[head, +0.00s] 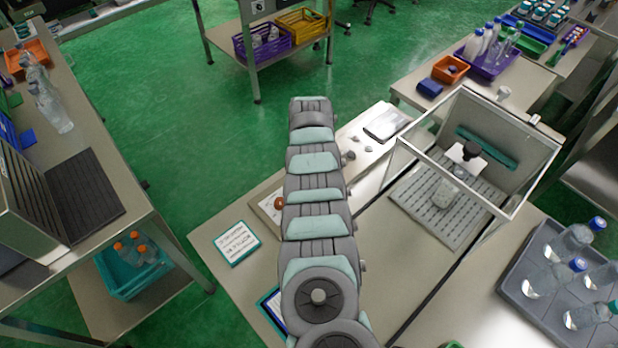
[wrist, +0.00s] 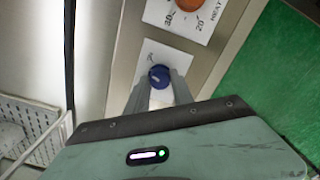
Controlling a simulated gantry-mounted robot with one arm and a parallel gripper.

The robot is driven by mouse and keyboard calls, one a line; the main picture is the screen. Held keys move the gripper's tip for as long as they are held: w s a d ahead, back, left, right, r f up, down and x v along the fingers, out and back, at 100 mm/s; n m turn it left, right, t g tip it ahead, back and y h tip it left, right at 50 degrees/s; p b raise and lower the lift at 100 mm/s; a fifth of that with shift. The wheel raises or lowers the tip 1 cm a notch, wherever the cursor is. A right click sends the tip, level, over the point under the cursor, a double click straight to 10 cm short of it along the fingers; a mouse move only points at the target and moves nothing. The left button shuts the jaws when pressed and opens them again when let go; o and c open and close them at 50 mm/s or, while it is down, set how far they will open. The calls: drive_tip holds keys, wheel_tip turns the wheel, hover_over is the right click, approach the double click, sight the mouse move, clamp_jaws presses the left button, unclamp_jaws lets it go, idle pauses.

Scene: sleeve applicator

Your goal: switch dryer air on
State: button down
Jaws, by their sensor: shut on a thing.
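In the wrist view a blue knob (wrist: 159,75) sits on a white label plate (wrist: 168,54) on the metal panel. My gripper (wrist: 160,90) reaches to this knob, with one grey finger on each side, and is shut on it. The finger contact is partly hidden by the fingers themselves. An orange knob (wrist: 190,4) with a number scale and heat lettering sits further up the same panel. In the head view my arm covers the blue knob and my gripper; a round orange-brown knob (head: 279,203) shows just left of the arm.
In the head view a glass-walled enclosure (head: 486,119) with a slotted floor stands right of the arm. A grey tray (head: 540,300) of bottles is at the lower right. A white sign card (head: 237,243) lies left of the arm. Green floor lies beyond the bench.

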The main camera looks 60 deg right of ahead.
drive_tip(key=m+b, duration=0.2)
drive_tip(key=m, duration=0.1)
drive_tip(key=shift+f, duration=0.2)
drive_tip(key=shift+r+m+b, duration=0.1)
drive_tip(key=shift+m+b, duration=0.7)
drive_tip(key=shift+m, duration=0.2)
drive_tip(key=c, duration=1.1)
unclamp_jaws()
drive_tip(key=shift+r, duration=0.1)
wheel_tip(320, 180, up, 11)
drive_tip(key=shift+p, duration=0.4)
